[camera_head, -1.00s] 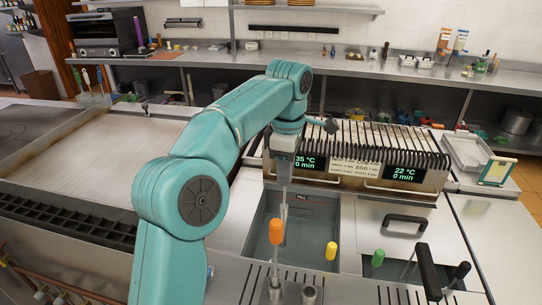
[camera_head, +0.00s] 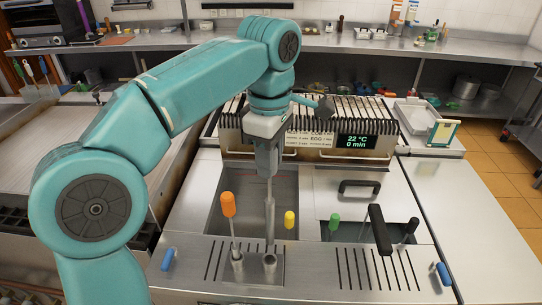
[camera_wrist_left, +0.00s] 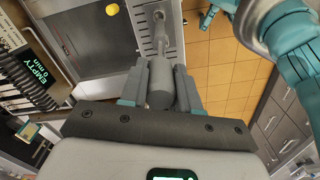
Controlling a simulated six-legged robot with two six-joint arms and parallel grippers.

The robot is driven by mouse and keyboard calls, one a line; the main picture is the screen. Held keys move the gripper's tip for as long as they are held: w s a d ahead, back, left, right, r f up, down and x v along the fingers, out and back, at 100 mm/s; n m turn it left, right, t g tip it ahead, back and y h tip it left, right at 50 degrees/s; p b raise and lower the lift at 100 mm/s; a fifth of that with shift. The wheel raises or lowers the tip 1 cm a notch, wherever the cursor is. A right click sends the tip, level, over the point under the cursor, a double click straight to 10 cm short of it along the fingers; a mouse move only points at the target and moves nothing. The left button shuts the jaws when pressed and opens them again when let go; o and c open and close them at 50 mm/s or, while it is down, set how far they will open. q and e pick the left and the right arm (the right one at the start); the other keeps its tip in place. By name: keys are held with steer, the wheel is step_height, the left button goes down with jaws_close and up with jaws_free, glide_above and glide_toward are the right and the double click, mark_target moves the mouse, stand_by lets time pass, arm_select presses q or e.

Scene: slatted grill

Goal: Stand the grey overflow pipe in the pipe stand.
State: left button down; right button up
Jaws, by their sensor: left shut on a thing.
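The grey overflow pipe (camera_head: 269,215) hangs upright from my left gripper (camera_head: 267,165), which is shut on its upper end. In the left wrist view the pipe's thick grey end (camera_wrist_left: 161,82) sits between the two fingers (camera_wrist_left: 160,90). My right gripper is not in view.
The sink basin (camera_head: 215,200) lies behind the ledge.

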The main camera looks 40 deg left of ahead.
mark_target(269, 183)
arm_select(q)
steer(key=shift+w+a+f+b, duration=0.15)
steer(key=shift+f+b, duration=0.05)
steer(key=shift+f, duration=0.15)
steer(key=shift+w+a+f+b, duration=0.1)
steer(key=shift+a+f+b, duration=0.05)
steer(key=shift+f, duration=0.2)
steer(key=shift+s+d+f+b, duration=0.1)
steer(key=shift+f+b, duration=0.5)
steer(key=shift+f, duration=0.1)
step_height(269, 183, down, 4)
steer(key=b, duration=0.3)
steer(key=shift+f, duration=0.15)
steer(key=shift+s, duration=0.1)
steer(key=shift+p, duration=0.4)
